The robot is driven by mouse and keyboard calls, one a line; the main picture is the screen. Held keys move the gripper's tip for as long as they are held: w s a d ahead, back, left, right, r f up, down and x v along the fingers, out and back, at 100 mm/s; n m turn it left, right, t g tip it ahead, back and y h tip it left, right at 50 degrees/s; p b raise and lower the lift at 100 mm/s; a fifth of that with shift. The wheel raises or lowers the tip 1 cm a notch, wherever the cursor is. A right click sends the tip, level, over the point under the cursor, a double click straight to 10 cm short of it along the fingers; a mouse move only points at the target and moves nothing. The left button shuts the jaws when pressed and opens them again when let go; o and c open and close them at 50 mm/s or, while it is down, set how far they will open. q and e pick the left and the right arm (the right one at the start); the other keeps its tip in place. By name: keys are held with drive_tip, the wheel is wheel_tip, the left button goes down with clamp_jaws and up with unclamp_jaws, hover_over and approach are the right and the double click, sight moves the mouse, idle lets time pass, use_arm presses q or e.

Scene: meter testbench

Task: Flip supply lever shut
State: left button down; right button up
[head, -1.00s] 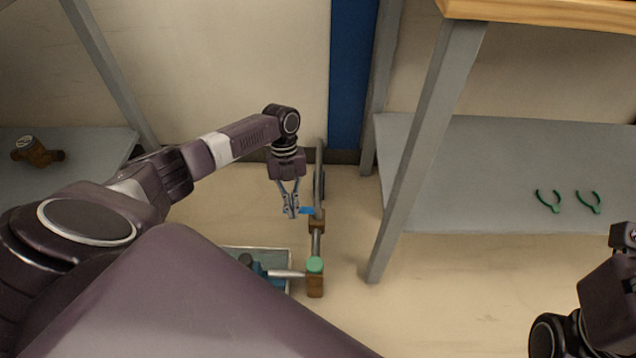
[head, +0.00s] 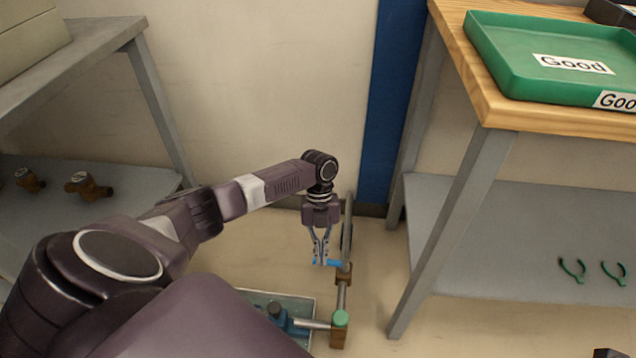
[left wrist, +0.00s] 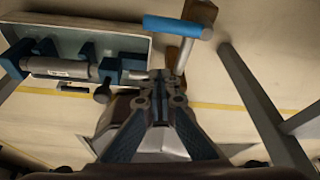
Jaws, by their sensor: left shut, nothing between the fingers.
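The supply lever has a blue handle (head: 330,263) that sticks out to the left of a brass valve (head: 343,274) on the upright pipework. In the left wrist view the blue handle (left wrist: 178,27) shows at the top, ahead of the fingertips. My left gripper (head: 321,263) points down at the handle's free end in the head view, its fingers shut and empty. The left wrist view shows the shut fingertips (left wrist: 160,76) apart from the handle in the picture; contact cannot be told. My right gripper is not in view.
Brass meters (head: 88,187) lie on the left shelf.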

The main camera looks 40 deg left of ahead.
use_arm(q)
drive_tip(key=p+v, duration=0.1)
drive_tip(key=v, duration=0.3)
drive_tip(key=shift+w+d, duration=0.1)
idle(0.5)
